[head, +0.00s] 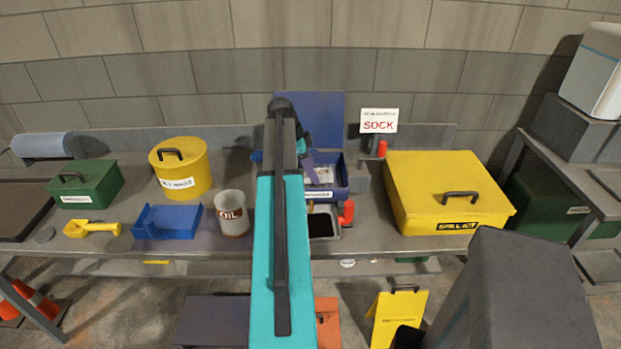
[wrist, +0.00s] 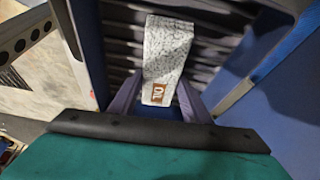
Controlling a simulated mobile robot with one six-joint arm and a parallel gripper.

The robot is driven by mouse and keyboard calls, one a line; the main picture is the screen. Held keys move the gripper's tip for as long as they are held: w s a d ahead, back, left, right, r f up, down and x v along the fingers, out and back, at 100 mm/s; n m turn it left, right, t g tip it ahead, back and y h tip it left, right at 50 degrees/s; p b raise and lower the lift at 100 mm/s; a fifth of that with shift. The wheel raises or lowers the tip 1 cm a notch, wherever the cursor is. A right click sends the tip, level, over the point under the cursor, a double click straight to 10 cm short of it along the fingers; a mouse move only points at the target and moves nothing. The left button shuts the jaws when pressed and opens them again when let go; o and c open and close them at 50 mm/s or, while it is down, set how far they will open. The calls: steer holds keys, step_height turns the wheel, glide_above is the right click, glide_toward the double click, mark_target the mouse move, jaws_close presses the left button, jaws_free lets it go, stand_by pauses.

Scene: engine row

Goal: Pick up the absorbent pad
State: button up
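The absorbent pad (wrist: 168,50) is a speckled grey-white slab with a brown OIL label in the wrist view. It lies inside a blue open-topped box with a dark ribbed inside. In the head view a small pale part of the pad (head: 325,174) shows in the blue box (head: 335,192), beside my gripper (head: 311,168). My gripper (wrist: 160,90) is open over the box, with its two fingers spread on either side of the labelled end of the pad. I cannot tell whether the fingers touch it. My arm hides the box's left part in the head view.
A blue lid or panel (head: 325,118) stands upright behind the box. A SOCK sign (head: 379,122), a yellow spill kit box (head: 440,190) and a metal tray with black content (head: 322,224) stand near.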

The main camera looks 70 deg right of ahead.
steer(key=shift+r, duration=0.2)
steer(key=shift+r+b, duration=1.3)
steer(key=shift+r, duration=3.55)
